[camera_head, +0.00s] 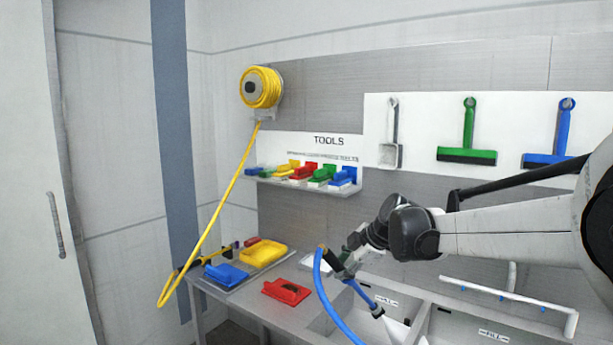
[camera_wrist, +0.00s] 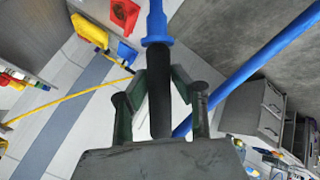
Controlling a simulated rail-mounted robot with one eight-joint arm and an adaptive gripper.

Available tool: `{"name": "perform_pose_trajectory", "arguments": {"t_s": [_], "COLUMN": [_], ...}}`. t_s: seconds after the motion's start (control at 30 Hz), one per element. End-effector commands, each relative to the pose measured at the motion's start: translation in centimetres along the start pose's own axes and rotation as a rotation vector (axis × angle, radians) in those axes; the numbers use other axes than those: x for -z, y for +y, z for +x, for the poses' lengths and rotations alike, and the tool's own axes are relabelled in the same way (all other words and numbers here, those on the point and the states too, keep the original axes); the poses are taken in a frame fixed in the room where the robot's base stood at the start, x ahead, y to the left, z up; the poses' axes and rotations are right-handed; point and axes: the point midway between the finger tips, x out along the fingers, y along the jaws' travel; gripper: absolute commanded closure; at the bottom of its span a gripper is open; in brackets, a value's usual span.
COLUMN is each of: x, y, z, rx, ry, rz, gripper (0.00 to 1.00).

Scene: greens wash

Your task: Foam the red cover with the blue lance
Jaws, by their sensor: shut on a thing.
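The red cover (camera_head: 286,291) lies on the bench, with a dark patch on its top. It also shows at the top of the wrist view (camera_wrist: 125,14). My gripper (camera_head: 347,262) is shut on the blue lance (camera_head: 361,292), right of the red cover and above the sink edge. The lance slants down to the right, away from the cover. In the wrist view, my gripper's fingers (camera_wrist: 160,92) close around the dark grip of the lance (camera_wrist: 156,28). A white patch shows at the lance's tip; I cannot tell whether it is foam. The blue hose (camera_head: 323,291) hangs from the lance.
A blue cover (camera_head: 226,274) and a yellow cover (camera_head: 264,252) lie on the bench to the left. A yellow hose (camera_head: 214,215) runs down from a wall reel (camera_head: 261,88). Sinks (camera_head: 462,328) lie at the front right, with a white rail (camera_head: 509,292) above.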

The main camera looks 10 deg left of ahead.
Motion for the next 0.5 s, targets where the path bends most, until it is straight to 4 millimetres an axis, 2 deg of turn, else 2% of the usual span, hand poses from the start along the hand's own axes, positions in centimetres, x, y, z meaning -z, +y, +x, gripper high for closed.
{"name": "perform_pose_trajectory", "arguments": {"t_s": [0.03, 0.2, 0.4, 0.5], "x": [1.2, 6.3, 11.5, 13.5], "y": [1.7, 6.2, 10.6, 12.3], "z": [-0.9, -3.6, -7.1, -8.6], "rx": [0.019, 0.106, 0.188, 0.217], "ry": [0.065, 0.294, 0.487, 0.550], "rz": [-0.037, -0.161, -0.236, -0.251], "gripper": [0.96, 0.96, 0.96, 0.96]}}
